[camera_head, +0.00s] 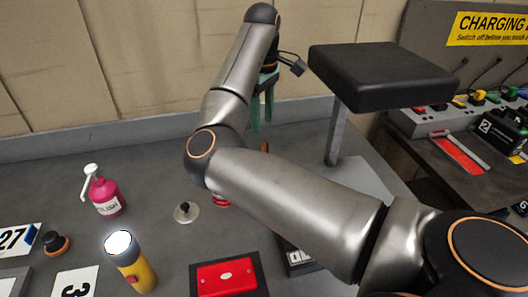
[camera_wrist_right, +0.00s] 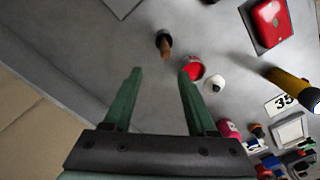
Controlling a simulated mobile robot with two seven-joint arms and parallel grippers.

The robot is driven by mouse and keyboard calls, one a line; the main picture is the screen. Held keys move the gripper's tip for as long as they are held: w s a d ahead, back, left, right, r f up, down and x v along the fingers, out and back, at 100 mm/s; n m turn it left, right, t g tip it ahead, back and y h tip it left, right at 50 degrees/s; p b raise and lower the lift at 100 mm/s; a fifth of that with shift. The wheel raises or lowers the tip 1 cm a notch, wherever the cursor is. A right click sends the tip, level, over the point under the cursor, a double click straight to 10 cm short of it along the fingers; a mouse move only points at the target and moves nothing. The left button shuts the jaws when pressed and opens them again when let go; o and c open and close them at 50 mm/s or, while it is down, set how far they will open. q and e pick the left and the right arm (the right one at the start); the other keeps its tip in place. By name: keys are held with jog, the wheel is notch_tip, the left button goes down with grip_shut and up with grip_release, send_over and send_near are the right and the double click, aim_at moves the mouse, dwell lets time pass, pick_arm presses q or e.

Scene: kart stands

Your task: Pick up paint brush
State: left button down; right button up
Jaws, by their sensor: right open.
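The paint brush (camera_wrist_right: 164,44) appears to be the small item with a brown handle and dark end in the right wrist view, just beyond and between the fingertips. In the head view only a brown tip (camera_head: 265,146) shows behind my right forearm; the rest is hidden. My right gripper (camera_head: 261,126) has green fingers pointing down above the back of the grey bench. In the wrist view the right gripper (camera_wrist_right: 159,72) is open with nothing between its fingers, apart from the brush. My left gripper is not in view.
A red-topped can (camera_wrist_right: 192,68) and a white knobbed item (camera_wrist_right: 214,84) stand near the brush. A black padded seat (camera_head: 380,75) on a post rises right of the gripper. A pink bottle (camera_head: 104,195), yellow torch (camera_head: 136,270) and red box (camera_head: 226,278) stand in front.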

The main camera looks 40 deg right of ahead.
jog(key=shift+s+a+f+b, duration=0.1)
jog(key=shift+s+f+b, duration=0.1)
jog(key=shift+f, duration=1.85)
jog(key=shift+s+a+f+b, duration=0.1)
jog(key=shift+s+f+b, duration=0.15)
jog(key=shift+f, duration=1.85)
jog(key=shift+s+f+b, duration=0.2)
jog(key=shift+f, duration=1.85)
grip_shut()
